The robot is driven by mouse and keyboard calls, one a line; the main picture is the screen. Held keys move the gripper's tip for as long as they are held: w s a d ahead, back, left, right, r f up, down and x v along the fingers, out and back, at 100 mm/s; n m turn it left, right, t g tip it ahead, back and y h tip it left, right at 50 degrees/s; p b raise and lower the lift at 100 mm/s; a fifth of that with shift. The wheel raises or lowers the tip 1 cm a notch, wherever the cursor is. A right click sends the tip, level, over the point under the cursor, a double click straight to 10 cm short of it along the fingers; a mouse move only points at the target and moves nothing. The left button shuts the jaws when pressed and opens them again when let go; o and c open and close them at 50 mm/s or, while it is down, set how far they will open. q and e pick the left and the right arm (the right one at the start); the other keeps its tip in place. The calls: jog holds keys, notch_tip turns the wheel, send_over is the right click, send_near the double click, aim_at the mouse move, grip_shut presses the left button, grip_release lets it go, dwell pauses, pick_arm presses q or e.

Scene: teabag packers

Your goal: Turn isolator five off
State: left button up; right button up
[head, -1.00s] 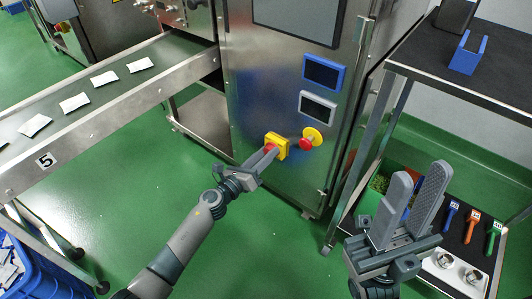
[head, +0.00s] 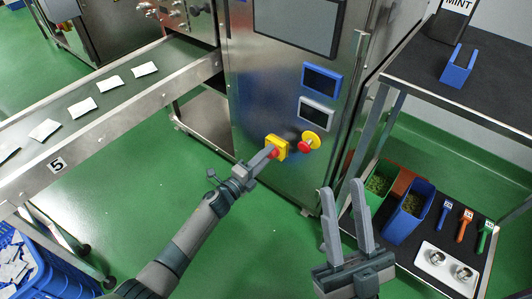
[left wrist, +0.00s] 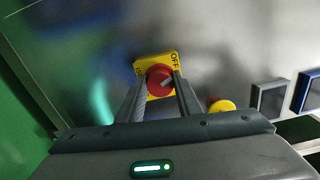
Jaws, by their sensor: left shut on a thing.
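The isolator is a red rotary knob (left wrist: 159,81) on a yellow plate (head: 281,147) low on the steel machine front. The plate carries OFF lettering at its upper right in the left wrist view. The knob's pale mark slants in that view. My left gripper (head: 270,153) is shut on the knob, with one finger on each side of it. Its fingers hide part of the knob in the head view. My right gripper (head: 343,187) is open and empty, in front of the shelf rack at the right.
A red emergency button on a yellow disc (head: 310,142) sits just right of the isolator. Two small panels (head: 319,92) are above it. The conveyor (head: 110,105) carries several teabags. The rack (head: 470,115) holds bins, coloured tools and a white tray (head: 446,266).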

pick_arm(q)
jog(key=shift+f+n+p, duration=0.1)
jog(key=shift+n+p, duration=0.7)
jog(key=shift+n, duration=1.4)
pick_arm(e)
jog(key=shift+s+a+f+g+h, duration=0.1)
jog(key=shift+a+f+g, duration=0.35)
jog(key=shift+f, duration=0.2)
jog(key=shift+s+a+f+g+h, duration=0.1)
jog(key=shift+a+f+g, duration=0.25)
jog(key=shift+f+g, duration=0.25)
jog(key=shift+s+a+f+g+h, duration=0.1)
jog(key=shift+a+f+g, duration=0.3)
jog(key=shift+f, duration=0.3)
pick_arm(q)
jog(key=shift+a, duration=0.1)
jog(key=o, duration=1)
jog(key=shift+o, duration=0.2)
jog(key=shift+s, duration=0.15)
pick_arm(e)
jog(key=shift+w, duration=0.1)
